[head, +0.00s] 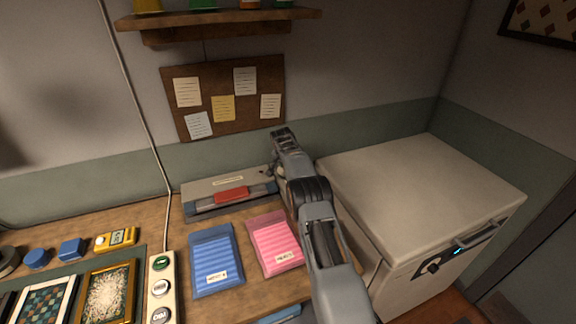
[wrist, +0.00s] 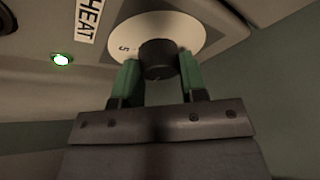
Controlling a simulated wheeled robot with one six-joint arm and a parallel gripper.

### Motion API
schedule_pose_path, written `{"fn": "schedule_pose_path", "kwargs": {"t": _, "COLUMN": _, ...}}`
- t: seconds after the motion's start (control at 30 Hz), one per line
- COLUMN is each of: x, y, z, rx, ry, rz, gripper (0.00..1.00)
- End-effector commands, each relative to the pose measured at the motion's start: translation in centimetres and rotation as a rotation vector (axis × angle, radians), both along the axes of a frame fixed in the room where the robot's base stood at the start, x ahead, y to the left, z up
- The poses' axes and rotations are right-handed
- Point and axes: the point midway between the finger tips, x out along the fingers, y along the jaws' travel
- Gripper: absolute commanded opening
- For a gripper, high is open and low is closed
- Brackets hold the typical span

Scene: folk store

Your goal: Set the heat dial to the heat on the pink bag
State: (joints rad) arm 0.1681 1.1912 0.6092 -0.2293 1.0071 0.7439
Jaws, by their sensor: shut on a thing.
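The pink bag (head: 272,240) lies on the bench and carries a white label (head: 285,256); its writing is too small to read surely. The grey sealer with a red bar (head: 232,194) stands behind the bags. In the wrist view, the dark round heat dial knob (wrist: 157,59) sits on a pale disc (wrist: 188,33), beside a HEAT label (wrist: 87,20). A "5" shows on the disc's left part; other marks are hidden. My gripper (wrist: 158,68) is shut on the knob, one green finger on each side. In the head view my arm hides the knob.
A blue bag (head: 215,262) lies left of the pink one. A large pale chest (head: 420,200) stands close on the right of my arm. A switch strip (head: 161,290) and framed pieces are at left. A green light (wrist: 62,59) glows beside the dial.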

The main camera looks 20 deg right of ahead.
Motion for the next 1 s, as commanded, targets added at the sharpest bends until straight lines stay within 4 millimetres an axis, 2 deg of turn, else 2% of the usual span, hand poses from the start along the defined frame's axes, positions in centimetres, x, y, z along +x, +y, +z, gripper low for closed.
{"fn": "schedule_pose_path", "kwargs": {"t": 0.23, "x": 0.2, "y": 0.0, "z": 0.3, "rx": -0.001, "ry": -0.009, "rz": 0.001, "gripper": 0.15}}
{"fn": "schedule_pose_path", "kwargs": {"t": 0.27, "x": 0.2, "y": 0.0, "z": 0.3, "rx": 0.000, "ry": -0.010, "rz": 0.001, "gripper": 0.42}}
{"fn": "schedule_pose_path", "kwargs": {"t": 0.5, "x": 0.1, "y": 0.0, "z": 0.2, "rx": 0.000, "ry": -0.005, "rz": 0.001, "gripper": 0.63}}
{"fn": "schedule_pose_path", "kwargs": {"t": 0.77, "x": 0.0, "y": 0.1, "z": 0.3, "rx": 0.000, "ry": -0.003, "rz": 0.002, "gripper": 0.63}}
{"fn": "schedule_pose_path", "kwargs": {"t": 0.87, "x": -0.2, "y": 0.2, "z": 1.0, "rx": 0.000, "ry": -0.004, "rz": 0.001, "gripper": 0.63}}
{"fn": "schedule_pose_path", "kwargs": {"t": 1.0, "x": -0.9, "y": 0.8, "z": 3.0, "rx": 0.000, "ry": -0.005, "rz": 0.001, "gripper": 0.63}}
